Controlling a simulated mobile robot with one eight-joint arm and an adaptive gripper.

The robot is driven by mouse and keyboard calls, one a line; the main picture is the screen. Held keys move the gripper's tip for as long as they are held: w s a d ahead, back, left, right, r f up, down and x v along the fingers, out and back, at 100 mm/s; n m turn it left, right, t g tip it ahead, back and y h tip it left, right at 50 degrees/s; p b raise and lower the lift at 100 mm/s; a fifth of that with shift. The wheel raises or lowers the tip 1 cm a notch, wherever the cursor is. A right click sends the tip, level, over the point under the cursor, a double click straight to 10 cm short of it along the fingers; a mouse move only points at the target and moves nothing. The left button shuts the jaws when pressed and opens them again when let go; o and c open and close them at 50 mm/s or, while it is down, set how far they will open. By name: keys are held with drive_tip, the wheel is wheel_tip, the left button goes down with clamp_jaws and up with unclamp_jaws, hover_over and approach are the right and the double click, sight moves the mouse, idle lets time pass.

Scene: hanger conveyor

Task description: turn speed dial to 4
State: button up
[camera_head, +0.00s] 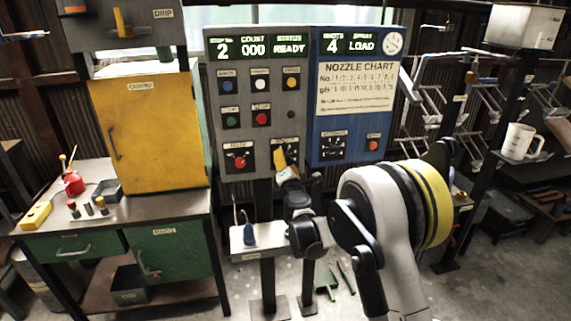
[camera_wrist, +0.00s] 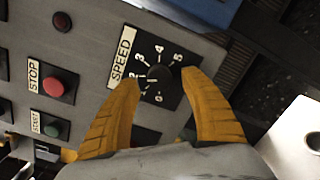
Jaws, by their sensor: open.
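The speed dial (camera_wrist: 158,78) is a black round knob on a black square plate with white numbers, beside a "SPEED" label, in the wrist view. A light mark shows at the knob's left side, but I cannot tell for sure which number it points to. My gripper (camera_wrist: 160,80) is open, with one yellow finger on each side of the knob. The fingertips are close to the dial plate; I cannot tell whether they touch the knob. In the head view my gripper (camera_head: 285,163) is at the lower right of the grey control panel (camera_head: 217,95) and partly hides the dial.
Red STOP (camera_wrist: 54,84) and green START (camera_wrist: 52,127) buttons sit near the dial. A blue panel (camera_head: 318,128) with a nozzle chart (camera_head: 355,90) adjoins the grey one. A workbench (camera_head: 140,208) with a yellow cabinet (camera_head: 155,130) stands left; a white jug (camera_head: 518,141) stands right.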

drive_tip(key=shift+w+a, duration=0.1)
drive_tip(key=shift+w, duration=0.35)
clamp_jaws()
drive_tip(key=shift+m, duration=0.4)
idle(0.3)
drive_tip(key=m, duration=1)
drive_tip(key=m+g+y, duration=0.1)
drive_tip(key=m, duration=0.4)
drive_tip(key=shift+r+m, duration=0.35)
drive_tip(key=shift+m, duration=0.05)
idle(0.4)
